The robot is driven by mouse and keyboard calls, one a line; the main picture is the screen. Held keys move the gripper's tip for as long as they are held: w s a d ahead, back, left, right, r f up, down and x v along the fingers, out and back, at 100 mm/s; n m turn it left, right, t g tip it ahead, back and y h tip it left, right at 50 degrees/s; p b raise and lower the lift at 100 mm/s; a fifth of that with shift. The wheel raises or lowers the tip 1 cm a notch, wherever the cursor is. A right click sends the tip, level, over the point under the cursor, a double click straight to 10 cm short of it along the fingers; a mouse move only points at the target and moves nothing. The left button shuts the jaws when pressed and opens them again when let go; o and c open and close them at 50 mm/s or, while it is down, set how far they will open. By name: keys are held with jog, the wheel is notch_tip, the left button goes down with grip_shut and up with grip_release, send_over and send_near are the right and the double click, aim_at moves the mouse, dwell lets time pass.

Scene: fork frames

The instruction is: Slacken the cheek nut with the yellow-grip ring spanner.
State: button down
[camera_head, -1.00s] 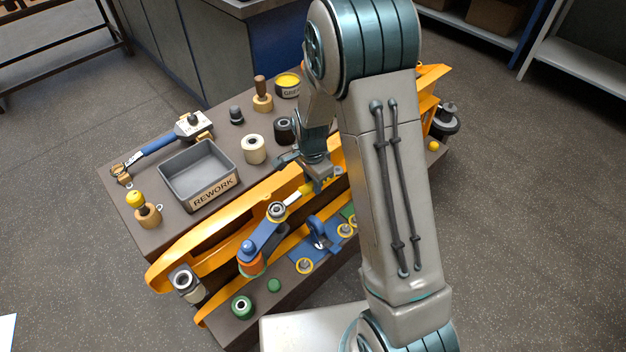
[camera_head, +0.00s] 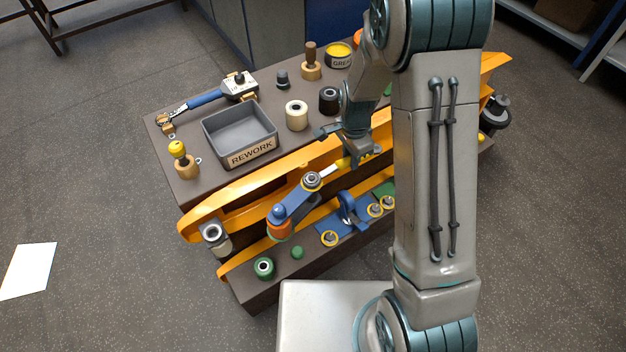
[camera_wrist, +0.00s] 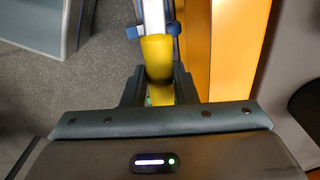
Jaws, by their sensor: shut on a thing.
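The ring spanner has a yellow grip (camera_head: 343,162) and a pale metal shank. My gripper (camera_head: 358,157) is shut on the yellow grip, which also shows between the fingers in the wrist view (camera_wrist: 158,62). The shank runs down-left to a dark round fitting with a light centre (camera_head: 311,180), apparently the cheek nut, at the upper end of a blue arm (camera_head: 293,202). The spanner's ring end appears to be at this nut, but whether it is fully seated around it cannot be told. In the wrist view the ring end and nut are out of frame.
Orange rails (camera_head: 245,188) run along the bench beside the spanner. A grey REWORK tray (camera_head: 250,156), a cream roller (camera_head: 296,116), a black roller (camera_head: 329,100) and a yellow-topped wooden peg (camera_head: 184,160) stand behind. A blue bracket (camera_head: 347,212) stands in front.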

jog(key=shift+w+a+n, duration=0.6)
jog(key=shift+w+n, duration=0.25)
jog(key=shift+n, duration=0.15)
dwell(0.5)
jog(key=shift+s+d+m, duration=0.3)
jog(key=shift+s+m, duration=0.1)
dwell(0.3)
jog(key=c, duration=1.8)
grip_release()
grip_shut()
jog(key=shift+s+d, duration=0.1)
jog(key=shift+s, duration=0.05)
jog(key=shift+r+p, duration=1.2)
jog(key=shift+p, duration=0.1)
